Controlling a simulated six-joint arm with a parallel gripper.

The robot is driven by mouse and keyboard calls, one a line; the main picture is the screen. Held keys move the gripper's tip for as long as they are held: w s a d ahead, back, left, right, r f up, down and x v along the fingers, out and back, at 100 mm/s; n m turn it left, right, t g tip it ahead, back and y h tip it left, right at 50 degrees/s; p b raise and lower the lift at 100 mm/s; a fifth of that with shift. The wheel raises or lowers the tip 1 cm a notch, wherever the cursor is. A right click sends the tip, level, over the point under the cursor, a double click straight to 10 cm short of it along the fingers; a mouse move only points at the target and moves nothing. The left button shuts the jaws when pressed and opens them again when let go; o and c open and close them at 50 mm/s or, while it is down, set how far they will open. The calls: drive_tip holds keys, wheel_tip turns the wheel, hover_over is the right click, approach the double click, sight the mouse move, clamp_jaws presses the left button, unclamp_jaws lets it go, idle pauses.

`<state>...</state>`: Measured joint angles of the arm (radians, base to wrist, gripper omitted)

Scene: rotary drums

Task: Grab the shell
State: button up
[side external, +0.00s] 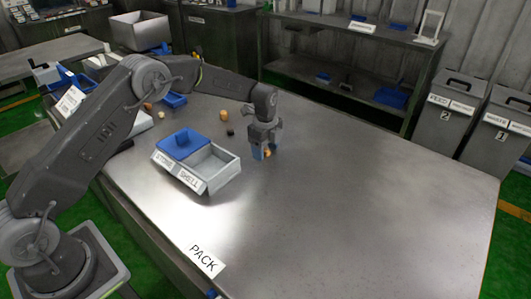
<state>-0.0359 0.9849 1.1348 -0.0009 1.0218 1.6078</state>
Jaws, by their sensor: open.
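My gripper (265,153) points down over the metal table, right of the two-part box. Its jaws are open. A small orange-tan object (268,153), which may be the shell, shows between or just behind the fingers, partly hidden by them; I cannot tell whether they touch it. The grey box (207,187) has a front label reading SHELL at its right compartment, which is open and looks empty. A blue lid (181,143) covers its left compartment, whose label seems to read STONE.
Small loose pieces lie behind the box: a tan one (224,115), a dark one (230,132) and others at the left near a blue tray (174,99). A PACK label (203,260) is at the front edge. The table's right side is clear.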

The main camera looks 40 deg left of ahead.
drive_tip(key=shift+f, duration=0.15)
drive_tip(key=c, duration=1)
